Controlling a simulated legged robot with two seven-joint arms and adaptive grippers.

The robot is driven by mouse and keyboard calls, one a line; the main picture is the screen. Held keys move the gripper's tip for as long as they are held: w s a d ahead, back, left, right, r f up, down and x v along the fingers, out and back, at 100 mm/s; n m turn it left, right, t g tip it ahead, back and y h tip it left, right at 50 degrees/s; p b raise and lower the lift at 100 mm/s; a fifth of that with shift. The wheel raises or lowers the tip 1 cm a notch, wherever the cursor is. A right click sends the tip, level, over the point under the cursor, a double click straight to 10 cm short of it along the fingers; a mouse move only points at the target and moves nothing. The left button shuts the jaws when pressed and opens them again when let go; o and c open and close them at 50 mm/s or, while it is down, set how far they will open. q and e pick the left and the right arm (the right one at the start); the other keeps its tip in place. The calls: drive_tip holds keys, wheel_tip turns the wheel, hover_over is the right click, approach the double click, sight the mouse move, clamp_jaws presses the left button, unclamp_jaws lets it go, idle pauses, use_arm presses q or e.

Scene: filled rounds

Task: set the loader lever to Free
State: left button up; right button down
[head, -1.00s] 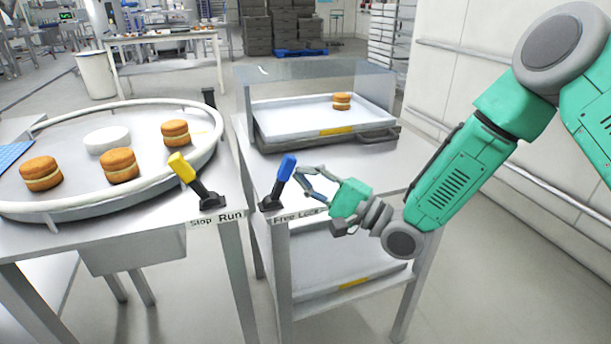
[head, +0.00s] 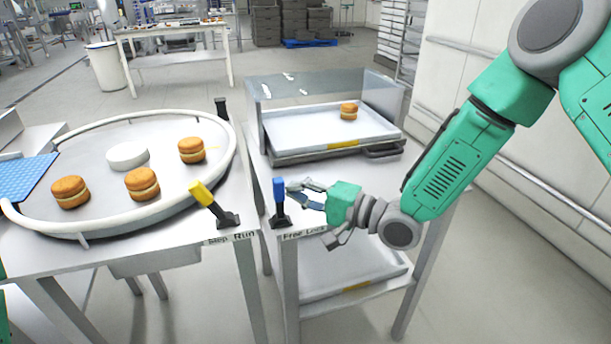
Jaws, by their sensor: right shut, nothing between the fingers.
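The loader lever has a blue handle (head: 279,189) on a black base, at the front left corner of the right-hand stand. A label (head: 304,233) reading "Free Lock" is under it, with Free on the left. The lever stands about upright, between the two sides. My right gripper (head: 292,190) is shut and empty, its fingertips at the right side of the blue handle. They look to be touching it, but a small gap is hard to rule out. My left gripper is not in view.
A yellow lever (head: 201,193) over a "Stop Run" label leans left on the neighbouring table. A round turntable (head: 110,206) there carries several filled rounds and a white disc (head: 128,156). Behind the blue lever, a tray (head: 300,133) holds one round (head: 348,111) behind clear guards.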

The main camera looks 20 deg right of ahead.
sight(275, 192)
drive_tip(key=shift+a+r+n+g+h+p, duration=0.45)
drive_tip(key=shift+a+n+p, duration=0.25)
drive_tip(key=shift+p, duration=0.35)
drive_tip(key=shift+s+a+n+g+h+p, duration=0.1)
drive_tip(key=shift+a+n+g+h+p, duration=0.25)
drive_tip(key=shift+a+n+h+p, duration=0.35)
drive_tip(key=shift+a+f+m+p, duration=0.2)
drive_tip(key=shift+a+m+p, duration=0.15)
drive_tip(key=shift+a, duration=0.25)
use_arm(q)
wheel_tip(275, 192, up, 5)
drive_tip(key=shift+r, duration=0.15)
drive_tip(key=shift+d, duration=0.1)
use_arm(e)
drive_tip(key=shift+f, duration=0.1)
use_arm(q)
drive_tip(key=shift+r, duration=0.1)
use_arm(e)
drive_tip(key=shift+a, duration=0.15)
